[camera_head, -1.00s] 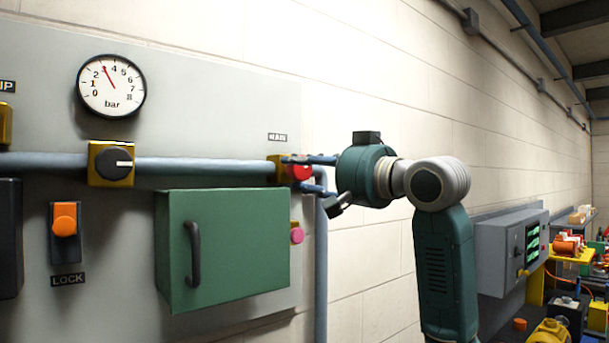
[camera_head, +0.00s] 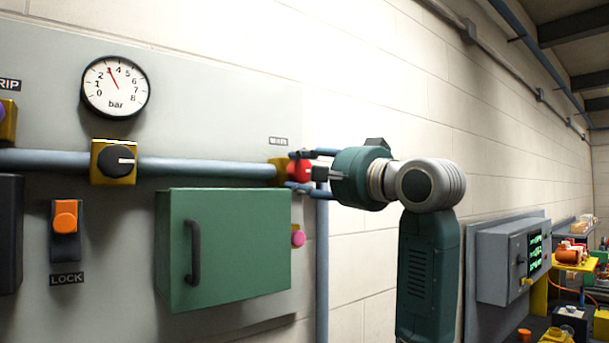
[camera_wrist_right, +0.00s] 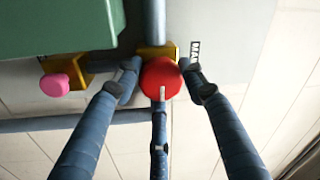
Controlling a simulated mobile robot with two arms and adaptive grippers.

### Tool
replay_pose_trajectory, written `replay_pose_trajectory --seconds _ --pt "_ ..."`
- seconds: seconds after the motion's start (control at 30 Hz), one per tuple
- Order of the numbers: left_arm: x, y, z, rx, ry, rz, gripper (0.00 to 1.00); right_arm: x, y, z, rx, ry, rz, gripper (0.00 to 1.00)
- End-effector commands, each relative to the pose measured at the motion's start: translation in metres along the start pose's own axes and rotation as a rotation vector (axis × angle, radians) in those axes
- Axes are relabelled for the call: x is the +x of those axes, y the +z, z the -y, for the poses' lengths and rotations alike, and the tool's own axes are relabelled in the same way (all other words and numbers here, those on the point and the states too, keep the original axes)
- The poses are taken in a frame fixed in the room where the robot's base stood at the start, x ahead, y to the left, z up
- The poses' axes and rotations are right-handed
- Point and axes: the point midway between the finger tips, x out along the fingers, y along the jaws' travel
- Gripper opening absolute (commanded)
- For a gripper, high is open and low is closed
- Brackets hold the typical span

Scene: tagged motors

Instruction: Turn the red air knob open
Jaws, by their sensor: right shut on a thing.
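The red air knob (camera_head: 299,169) sits on a yellow valve block (camera_head: 278,171) at the right end of the blue pipe, under a small label plate. My right gripper (camera_head: 302,169) reaches it from the right and is shut on it. In the right wrist view the red knob (camera_wrist_right: 164,78) shows between the fingers (camera_wrist_right: 160,80), with a white mark near its lower edge. Fingers touch it at the left and right, and a third lies below it. My left gripper is in neither view.
A green cabinet (camera_head: 225,250) with a dark handle stands out from the panel left of the knob. A pink button (camera_head: 298,238) is below the knob. A pressure gauge (camera_head: 115,87), a black knob (camera_head: 116,160) and an orange LOCK switch (camera_head: 65,221) are further left.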

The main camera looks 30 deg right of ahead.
Motion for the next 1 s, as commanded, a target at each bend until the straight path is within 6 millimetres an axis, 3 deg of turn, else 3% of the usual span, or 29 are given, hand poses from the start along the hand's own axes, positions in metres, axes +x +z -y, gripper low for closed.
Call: replay_pose_trajectory --seconds 0.47,0.5,0.57,0.87,1.0 --pt "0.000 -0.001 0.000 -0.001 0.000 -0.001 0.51 0.000 -0.001 0.000 0.017 0.000 -0.003 0.15" --pt "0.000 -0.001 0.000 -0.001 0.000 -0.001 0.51 0.000 -0.001 0.000 0.016 0.000 -0.003 0.47" --pt "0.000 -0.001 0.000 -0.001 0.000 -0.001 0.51 0.000 -0.001 0.000 0.016 0.000 -0.003 0.59" --pt "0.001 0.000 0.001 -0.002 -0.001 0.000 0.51 -0.001 -0.001 0.000 0.014 0.000 -0.002 0.60" --pt "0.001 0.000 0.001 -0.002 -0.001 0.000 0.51 -0.012 -0.001 0.000 0.014 -0.001 -0.004 0.60"
